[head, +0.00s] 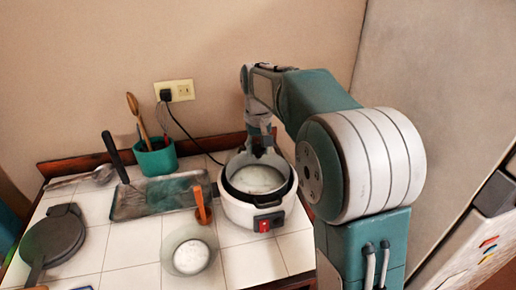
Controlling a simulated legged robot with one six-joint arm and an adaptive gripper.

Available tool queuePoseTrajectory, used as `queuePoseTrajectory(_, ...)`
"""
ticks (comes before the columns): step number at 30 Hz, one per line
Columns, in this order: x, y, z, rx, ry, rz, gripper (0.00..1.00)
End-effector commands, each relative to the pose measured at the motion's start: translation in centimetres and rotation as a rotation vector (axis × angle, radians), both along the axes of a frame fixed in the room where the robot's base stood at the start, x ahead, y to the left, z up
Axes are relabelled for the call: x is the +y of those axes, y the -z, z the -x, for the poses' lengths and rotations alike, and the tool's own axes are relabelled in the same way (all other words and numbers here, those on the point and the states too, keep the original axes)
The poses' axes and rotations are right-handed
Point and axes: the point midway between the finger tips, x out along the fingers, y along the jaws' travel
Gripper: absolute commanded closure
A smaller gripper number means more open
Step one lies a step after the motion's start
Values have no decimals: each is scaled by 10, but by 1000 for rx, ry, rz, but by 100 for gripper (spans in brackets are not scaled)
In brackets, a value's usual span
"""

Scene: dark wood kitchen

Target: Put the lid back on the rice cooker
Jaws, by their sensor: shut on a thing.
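The rice cooker (252,215) is white with a dark inner rim and a red switch on its front. It stands upright at the right side of the tiled counter. A pale round lid (258,180), seemingly glass, shows within the cooker's mouth. My gripper (262,152) points down at the back part of the mouth and is shut, apparently on the lid. The fingertips are small and dark, so the grip itself is hard to see. I cannot tell whether the lid rests on the rim or is held just above it.
A pale round bowl-like dish (191,256) sits front left of the cooker. An orange-handled tool (202,205) and a grey-green tray (157,197) lie left of it. A teal utensil pot (155,157) stands behind; a dark pan (54,238) is far left. A black cord reaches the wall outlet.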

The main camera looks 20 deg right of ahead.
Motion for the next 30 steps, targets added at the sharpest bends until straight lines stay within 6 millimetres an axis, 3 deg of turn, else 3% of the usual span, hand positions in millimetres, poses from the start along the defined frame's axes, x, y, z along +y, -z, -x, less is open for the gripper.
queuePoseTrajectory(14, 1, 10, 0, 0, -1, 1, 100)
queuePoseTrajectory(15, 1, 11, 0, 1, -1, 1, 41)
queuePoseTrajectory(17, 1, 11, 0, 1, -1, 0, 15)
queuePoseTrajectory(30, 1, 8, 0, 0, -1, 1, 15)
